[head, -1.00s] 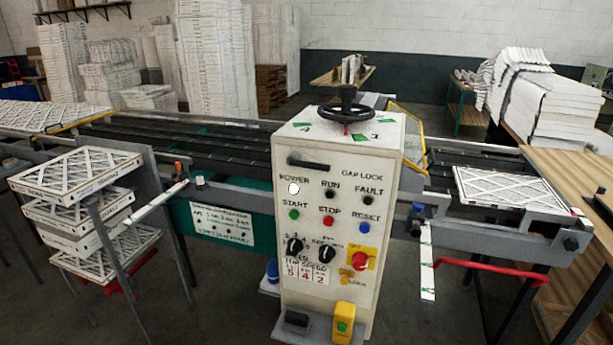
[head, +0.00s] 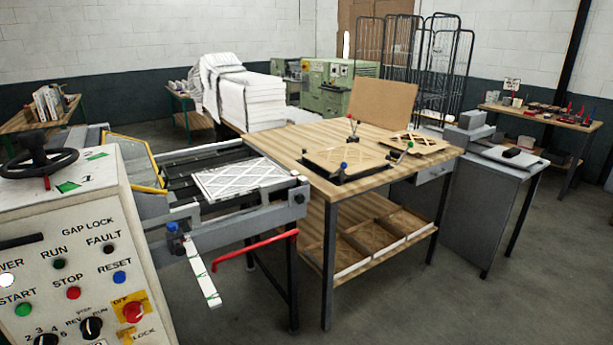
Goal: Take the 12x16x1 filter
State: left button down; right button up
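A white pleated filter with a diagonal lattice (head: 240,177) lies flat on the outfeed end of the conveyor, left of the wooden table. Neither of my grippers is in view.
The control cabinet (head: 75,240) with buttons and a handwheel stands at the near left. A red bar (head: 250,247) juts out below the conveyor end. The wooden table (head: 385,180) adjoins the conveyor; a grey desk (head: 490,205) stands right of it. Floor (head: 440,310) is clear at the front right.

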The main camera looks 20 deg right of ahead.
aim_at(220, 184)
jog(key=z, duration=0.35)
jog(key=i+l, duration=0.55)
jog(key=i+l+u, duration=0.1)
jog(key=i+l, duration=0.4)
jog(key=l, duration=0.2)
